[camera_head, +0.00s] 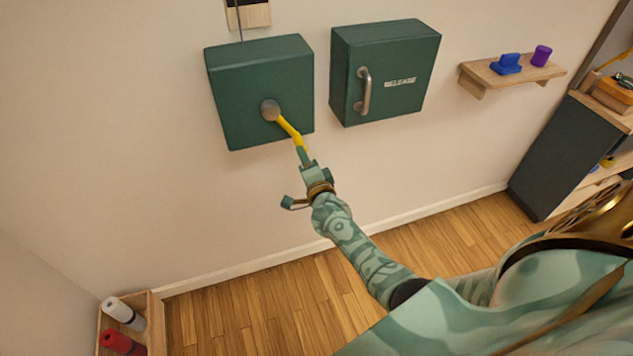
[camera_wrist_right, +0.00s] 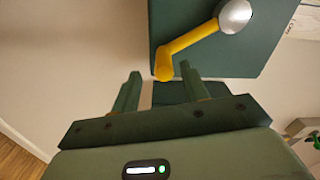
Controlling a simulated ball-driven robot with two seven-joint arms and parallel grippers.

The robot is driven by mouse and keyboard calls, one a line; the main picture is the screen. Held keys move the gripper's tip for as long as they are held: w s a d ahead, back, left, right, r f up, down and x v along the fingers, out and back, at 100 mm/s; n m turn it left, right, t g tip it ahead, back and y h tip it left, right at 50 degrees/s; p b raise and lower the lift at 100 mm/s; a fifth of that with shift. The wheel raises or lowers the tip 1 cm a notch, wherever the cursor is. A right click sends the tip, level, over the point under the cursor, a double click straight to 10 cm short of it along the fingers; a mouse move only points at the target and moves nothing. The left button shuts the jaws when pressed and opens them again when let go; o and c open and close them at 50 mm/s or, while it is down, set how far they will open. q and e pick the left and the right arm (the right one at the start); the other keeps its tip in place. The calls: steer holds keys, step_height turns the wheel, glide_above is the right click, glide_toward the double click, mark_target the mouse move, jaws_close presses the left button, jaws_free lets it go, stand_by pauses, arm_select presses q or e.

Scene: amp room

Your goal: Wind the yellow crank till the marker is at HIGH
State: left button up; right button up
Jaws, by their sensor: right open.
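The yellow crank (camera_head: 288,128) sticks out down and to the right from a grey round hub (camera_head: 270,110) on the front of a dark green wall box (camera_head: 235,85). In the right wrist view the crank (camera_wrist_right: 188,42) slants down left from its hub to its free end. My right gripper (camera_head: 304,160) is open, just below that end. Its fingers (camera_wrist_right: 160,72) show either side of the crank's end in the wrist view; whether they touch it I cannot tell. No marker or HIGH label is readable. My left gripper is not in view.
A pale wooden board (camera_head: 250,16) above the box is cut off by the frame, with a thin line running down from it. A second green box (camera_head: 415,70) marked RELEASE has a metal handle (camera_head: 364,90). A wall shelf (camera_head: 490,76) holds blue and purple objects.

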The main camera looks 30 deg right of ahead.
steer(key=p+v, duration=0.1)
steer(key=v, duration=1.2)
steer(key=shift+a+p, duration=0.15)
steer(key=shift+p, duration=0.25)
steer(key=s+a+f+n+g+y+b, duration=0.1)
steer(key=s+a+f+n+g, duration=0.15)
steer(key=s+f+n, duration=0.45)
steer(key=s+a+f+n+g+y+b, duration=0.1)
steer(key=s+a+f+n+g+y, duration=0.15)
steer(key=f, duration=0.75)
steer(key=s+a+f+n+g+y+b, duration=0.1)
steer(key=s+a+f+n+g, duration=0.25)
steer(key=f, duration=0.55)
steer(key=s+d+f+n+g+b, duration=0.1)
steer(key=s+f, duration=0.4)
steer(key=s, duration=0.5)
steer(key=s+d+f+n+g+b, duration=0.2)
steer(key=s+f+n+g, duration=0.2)
steer(key=s, duration=0.6)
steer(key=s+d+f+n+g+b, duration=0.1)
steer(key=s+f+n+g+b, duration=0.1)
steer(key=s+f, duration=0.6)
steer(key=shift+s+d+n+g, duration=0.25)
steer(key=shift+s+n+g, duration=0.5)
steer(key=shift+s, duration=0.35)
